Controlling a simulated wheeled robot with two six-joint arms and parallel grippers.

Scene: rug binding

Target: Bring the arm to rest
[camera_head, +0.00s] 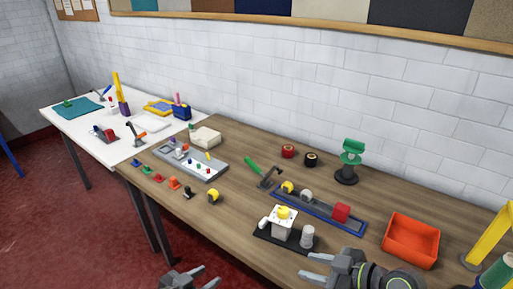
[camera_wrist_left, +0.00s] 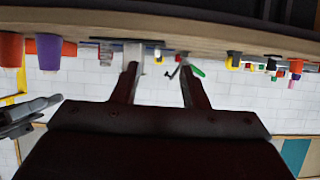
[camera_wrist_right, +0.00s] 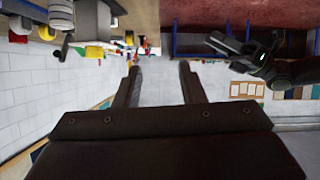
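My left gripper (camera_head: 211,276) is low at the bottom edge of the head view, in front of the wooden table, over the red floor. Its two fingers are apart and empty, as the left wrist view (camera_wrist_left: 158,68) also shows. My right gripper (camera_head: 305,265) is at the front edge of the table in the lower right of the head view, pointing left. Its fingers are apart with nothing between them in the right wrist view (camera_wrist_right: 159,68). Most of both arms is out of the head view.
The wooden table (camera_head: 240,215) holds a white fixture on a black base (camera_head: 268,238), a blue tray (camera_head: 318,212), an orange bin (camera_head: 411,241), a grey tray (camera_head: 205,174) and a green-topped stand (camera_head: 347,178). A white table (camera_head: 90,120) adjoins at left. The floor in front is open.

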